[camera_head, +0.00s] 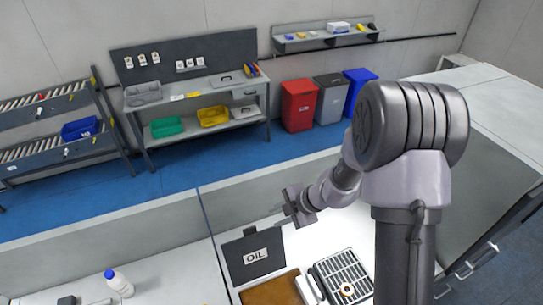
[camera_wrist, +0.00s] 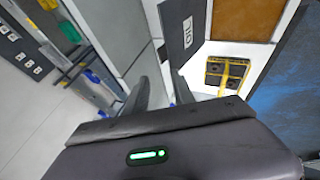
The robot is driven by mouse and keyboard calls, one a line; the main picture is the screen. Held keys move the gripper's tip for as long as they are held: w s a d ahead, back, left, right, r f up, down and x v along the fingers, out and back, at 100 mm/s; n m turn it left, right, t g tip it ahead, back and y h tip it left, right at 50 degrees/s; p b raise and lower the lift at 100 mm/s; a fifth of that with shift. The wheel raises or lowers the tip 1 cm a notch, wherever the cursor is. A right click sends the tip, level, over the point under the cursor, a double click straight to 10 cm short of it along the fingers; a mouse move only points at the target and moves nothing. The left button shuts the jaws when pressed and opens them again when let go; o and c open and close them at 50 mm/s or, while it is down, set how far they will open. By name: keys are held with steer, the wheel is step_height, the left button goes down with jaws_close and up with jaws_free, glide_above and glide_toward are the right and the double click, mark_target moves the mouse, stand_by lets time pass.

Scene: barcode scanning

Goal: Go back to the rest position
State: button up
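My gripper (camera_head: 290,207) is at the end of my bent arm, raised near the dark panel marked OIL (camera_head: 254,255) on the white counter. In the wrist view the two fingers of my gripper (camera_wrist: 161,92) stand apart with a clear gap between them, and nothing is held. The OIL panel also shows in the wrist view (camera_wrist: 186,32), to the right of the fingers.
A white bottle with a blue cap (camera_head: 119,284) stands on the counter at lower left. A brown board (camera_head: 271,290) and a grey rack (camera_head: 342,272) lie below my gripper. A workbench (camera_head: 195,100) and several bins (camera_head: 299,104) stand across the blue floor.

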steer(key=s+d+f+m+t+h+b, duration=0.1)
steer(key=s+f+m+b, duration=0.9)
steer(key=b, duration=1.3)
steer(key=s+d+f+m+t+h+b, duration=0.1)
steer(key=s+d+f+m+h+b, duration=0.1)
steer(key=s+f+m+b, duration=0.8)
steer(key=s+m+h+b, duration=0.1)
steer(key=s+m+b, duration=0.2)
steer(key=m+b, duration=0.4)
steer(key=shift+s+d+b, duration=0.35)
steer(key=shift+d+b, duration=0.05)
steer(key=shift+b, duration=2.6)
